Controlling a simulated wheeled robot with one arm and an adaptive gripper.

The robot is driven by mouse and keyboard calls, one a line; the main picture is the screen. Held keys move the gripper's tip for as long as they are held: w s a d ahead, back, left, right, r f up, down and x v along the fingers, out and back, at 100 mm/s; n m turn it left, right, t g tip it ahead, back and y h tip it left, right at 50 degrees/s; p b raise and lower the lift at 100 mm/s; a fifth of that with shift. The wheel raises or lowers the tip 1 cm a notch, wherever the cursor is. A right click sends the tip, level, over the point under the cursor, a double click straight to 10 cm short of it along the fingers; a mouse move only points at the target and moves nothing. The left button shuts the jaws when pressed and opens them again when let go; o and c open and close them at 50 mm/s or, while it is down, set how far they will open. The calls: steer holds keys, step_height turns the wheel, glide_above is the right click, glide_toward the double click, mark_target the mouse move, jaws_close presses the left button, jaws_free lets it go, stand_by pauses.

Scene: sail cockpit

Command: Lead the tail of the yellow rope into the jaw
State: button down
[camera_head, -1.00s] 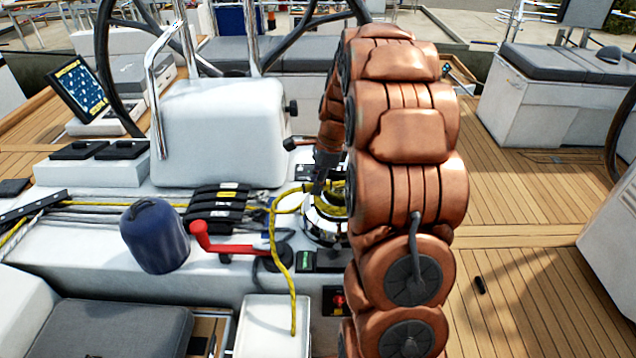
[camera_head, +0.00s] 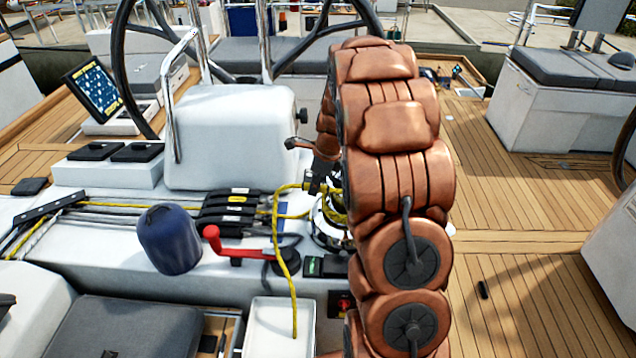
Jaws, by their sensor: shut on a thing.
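The yellow rope (camera_head: 278,228) runs from the left through the black clutches (camera_head: 230,209) to the winch (camera_head: 325,232), where yellow turns show on the drum. Its tail rises to my gripper (camera_head: 315,186) and hangs from there in a curve down into the white tray. My gripper is small in view at the top of the winch, shut on the yellow rope and partly hidden by my copper arm. The winch's right side is behind my arm. I cannot make out the jaw from here.
A red-handled winch handle (camera_head: 240,247) lies left of the winch. A dark blue bag (camera_head: 168,240) stands further left. The white tray (camera_head: 265,340) is in front. A white pedestal (camera_head: 228,140) stands behind. Open teak deck (camera_head: 530,230) lies to the right.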

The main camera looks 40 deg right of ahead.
steer(key=shift+w+r, duration=0.1)
steer(key=shift+w, duration=0.1)
steer(key=c, duration=1.6)
jaws_free()
steer(key=shift+w+m, duration=0.1)
steer(key=shift+m, duration=0.2)
steer(key=o, duration=0.6)
steer(key=shift+c, duration=0.2)
steer(key=shift+o, duration=0.3)
steer(key=o, duration=0.4)
steer(key=shift+r+p, duration=2.5)
steer(key=shift+r, duration=1.9)
